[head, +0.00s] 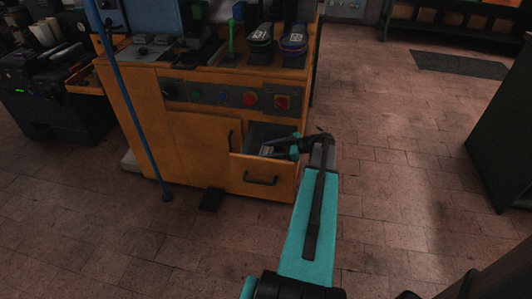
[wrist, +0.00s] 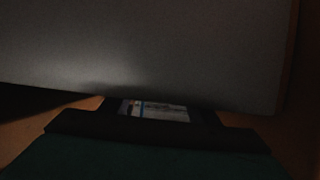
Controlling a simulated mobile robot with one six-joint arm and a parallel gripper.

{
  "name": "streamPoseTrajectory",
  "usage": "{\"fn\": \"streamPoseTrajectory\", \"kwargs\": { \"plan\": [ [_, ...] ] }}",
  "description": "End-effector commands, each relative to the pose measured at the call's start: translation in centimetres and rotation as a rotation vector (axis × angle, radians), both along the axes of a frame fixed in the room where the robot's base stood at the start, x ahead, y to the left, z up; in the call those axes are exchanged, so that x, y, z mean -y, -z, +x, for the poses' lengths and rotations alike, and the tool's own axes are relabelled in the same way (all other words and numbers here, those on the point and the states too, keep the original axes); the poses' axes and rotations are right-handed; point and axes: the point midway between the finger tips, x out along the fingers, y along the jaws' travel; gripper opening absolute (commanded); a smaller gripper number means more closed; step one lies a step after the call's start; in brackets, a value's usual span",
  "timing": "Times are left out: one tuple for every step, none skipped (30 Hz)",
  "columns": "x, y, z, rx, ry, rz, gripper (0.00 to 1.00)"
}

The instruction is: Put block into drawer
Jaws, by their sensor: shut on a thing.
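The drawer (head: 264,177) of the orange machine is pulled out, its front and dark handle facing me. My gripper (head: 270,150) reaches over the drawer's right side and is at its opening, pointing left. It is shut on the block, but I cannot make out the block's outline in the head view. In the wrist view a label (wrist: 154,110) shows at the bottom, in front of the gripper's dark body. A broad grey surface (wrist: 150,50) fills most of that view; I cannot tell whether it is the block or part of the drawer. Orange shows beside and below it.
The orange machine (head: 190,137) has a control panel (head: 230,97) above the drawer and two shoe-like forms (head: 294,42) on top. A blue pole (head: 133,100) stands at its left front. A dark pedal (head: 211,199) lies on the floor. The tiled floor (head: 400,150) to the right is clear.

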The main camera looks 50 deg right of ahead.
Motion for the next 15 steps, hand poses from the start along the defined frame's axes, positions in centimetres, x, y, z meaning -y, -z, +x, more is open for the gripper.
{"fn": "streamPoseTrajectory", "kwargs": {
  "plan": [
    [0.0, -0.13, 0.02, 0.002, 0.0, 0.001, 0.21],
    [-0.01, -0.05, 0.01, 0.0, 0.0, 0.0, 0.58],
    [0.0, -0.04, 0.01, 0.0, 0.0, 0.0, 0.65],
    [-0.01, -0.05, 0.01, 0.0, 0.0, 0.0, 0.7],
    [0.0, -0.04, 0.01, 0.0, 0.0, 0.0, 0.73],
    [0.0, -0.04, 0.01, 0.0, 0.0, 0.0, 0.73],
    [0.0, -0.04, 0.01, 0.0, 0.0, 0.0, 0.73],
    [-0.01, -0.04, 0.01, 0.0, 0.0, 0.0, 0.73],
    [-0.01, -0.04, 0.01, 0.0, 0.0, 0.0, 0.73],
    [-0.02, -0.04, 0.01, 0.0, 0.0, 0.0, 0.73],
    [-0.02, -0.04, 0.01, 0.0, 0.0, 0.0, 0.73],
    [-0.02, -0.04, 0.01, 0.0, 0.0, 0.0, 0.73],
    [-0.02, -0.05, 0.01, 0.0, 0.0, 0.0, 0.73],
    [-0.02, -0.06, 0.01, 0.0, 0.0, 0.0, 0.73],
    [-0.02, -0.09, 0.02, 0.0, 0.0, 0.0, 0.73]
  ]
}}
